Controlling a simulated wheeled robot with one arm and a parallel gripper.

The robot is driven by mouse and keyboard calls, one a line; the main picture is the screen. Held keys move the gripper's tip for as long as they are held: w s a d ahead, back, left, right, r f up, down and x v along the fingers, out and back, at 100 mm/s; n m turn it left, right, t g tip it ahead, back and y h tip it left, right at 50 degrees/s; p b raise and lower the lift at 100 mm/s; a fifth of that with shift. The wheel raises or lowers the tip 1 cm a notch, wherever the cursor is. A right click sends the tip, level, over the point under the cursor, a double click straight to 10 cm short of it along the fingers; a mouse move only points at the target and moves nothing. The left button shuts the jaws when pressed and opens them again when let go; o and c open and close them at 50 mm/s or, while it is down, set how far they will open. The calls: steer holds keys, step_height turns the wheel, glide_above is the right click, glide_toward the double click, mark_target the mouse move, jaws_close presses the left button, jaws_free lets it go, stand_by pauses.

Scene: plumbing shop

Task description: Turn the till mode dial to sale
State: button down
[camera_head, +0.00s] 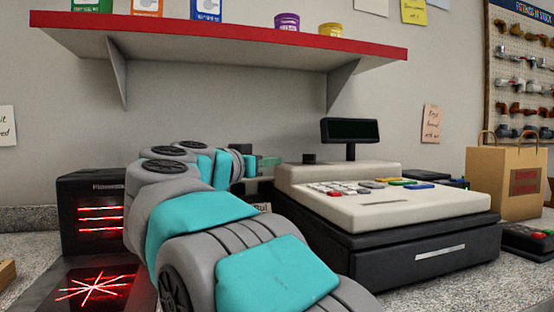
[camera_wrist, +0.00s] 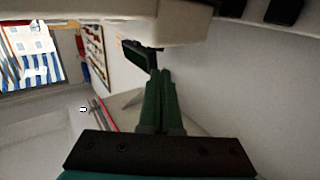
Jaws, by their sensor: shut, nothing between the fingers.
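The till (camera_head: 440,207) stands on the counter, with a cream top, coloured keys and a black drawer. A small black knob (camera_head: 309,158), which looks like the mode dial, sits at the till's back left; its pointer and markings are too small to read. My gripper (camera_head: 277,161) is just left of the knob, apart from it, partly behind my arm. In the wrist view my gripper's green fingers (camera_wrist: 161,72) are together and empty, below the cream edge of the till (camera_wrist: 175,27). The dial cannot be made out clearly there.
A display (camera_head: 350,130) rises on a post behind the till. A black scanner with red lights (camera_head: 92,190) stands at left. A paper bag (camera_head: 507,182) and a card terminal (camera_head: 527,238) are at right. A red-edged shelf (camera_head: 220,37) hangs above.

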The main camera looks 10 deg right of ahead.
mark_target(304, 155)
steer(key=x, duration=1.2)
steer(key=shift+w+d, duration=0.1)
steer(key=shift+d, duration=0.05)
steer(key=shift+w+r, duration=0.1)
steer(key=shift+w, duration=0.35)
steer(key=shift+w+d, duration=0.1)
steer(key=shift+w, duration=0.3)
steer(key=shift+d+r, duration=0.1)
steer(key=shift+d, duration=0.15)
steer(key=shift+d, duration=0.15)
